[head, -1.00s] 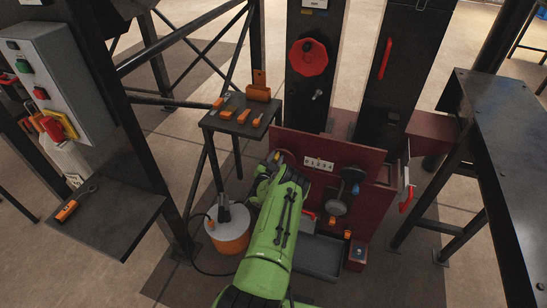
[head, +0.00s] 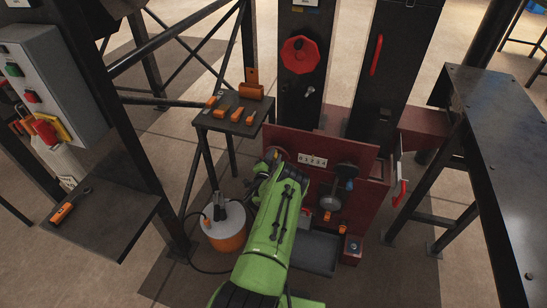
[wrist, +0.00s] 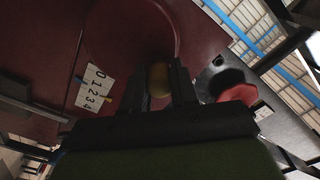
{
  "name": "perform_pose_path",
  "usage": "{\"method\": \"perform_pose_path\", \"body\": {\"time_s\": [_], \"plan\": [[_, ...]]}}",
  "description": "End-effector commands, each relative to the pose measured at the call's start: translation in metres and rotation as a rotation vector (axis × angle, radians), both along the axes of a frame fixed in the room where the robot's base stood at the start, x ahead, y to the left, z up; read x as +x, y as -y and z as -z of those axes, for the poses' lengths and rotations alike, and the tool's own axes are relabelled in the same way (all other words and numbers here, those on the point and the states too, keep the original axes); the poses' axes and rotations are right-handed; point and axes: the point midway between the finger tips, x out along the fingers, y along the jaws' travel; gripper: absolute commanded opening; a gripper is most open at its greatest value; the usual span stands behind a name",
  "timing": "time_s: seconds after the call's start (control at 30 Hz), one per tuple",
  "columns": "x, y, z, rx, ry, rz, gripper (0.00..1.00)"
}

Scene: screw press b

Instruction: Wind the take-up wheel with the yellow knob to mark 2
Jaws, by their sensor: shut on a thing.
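The yellow knob (wrist: 158,78) sits between my gripper's fingers (wrist: 158,88) in the wrist view, and the gripper is shut on it. Behind it is a large dark red round face (wrist: 125,28), which looks like the take-up wheel. A white number plate (wrist: 94,88) is left of the fingers, with a small yellow mark at its edge. In the head view the plate (head: 312,160) is on the red press panel (head: 367,180). I cannot tell which mark the wheel stands at.
A small dark table with orange-handled tools (head: 227,119) stands left of the press. An orange-and-white bucket (head: 226,233) stands beside my arm. A grey tray (head: 312,253) lies below the panel. A dark bench (head: 497,150) stands at the right.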

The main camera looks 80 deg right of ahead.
Motion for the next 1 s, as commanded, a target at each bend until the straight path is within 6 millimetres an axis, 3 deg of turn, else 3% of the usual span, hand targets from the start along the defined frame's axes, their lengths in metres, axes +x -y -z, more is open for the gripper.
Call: {"method": "perform_pose_path", "body": {"time_s": [0.23, 0.27, 0.43, 0.77, 0.87, 1.0], "plan": [[0.000, -0.001, 0.002, 0.004, -0.003, -0.001, 0.00], [0.000, -0.001, 0.002, 0.004, -0.003, -0.001, 0.29], [0.000, -0.001, 0.001, 0.002, -0.003, -0.001, 0.53], [0.002, -0.007, 0.000, 0.004, -0.002, -0.003, 0.53], [0.004, -0.026, -0.001, 0.007, -0.003, -0.004, 0.53], [0.008, -0.066, -0.002, 0.009, -0.003, -0.006, 0.53]]}}
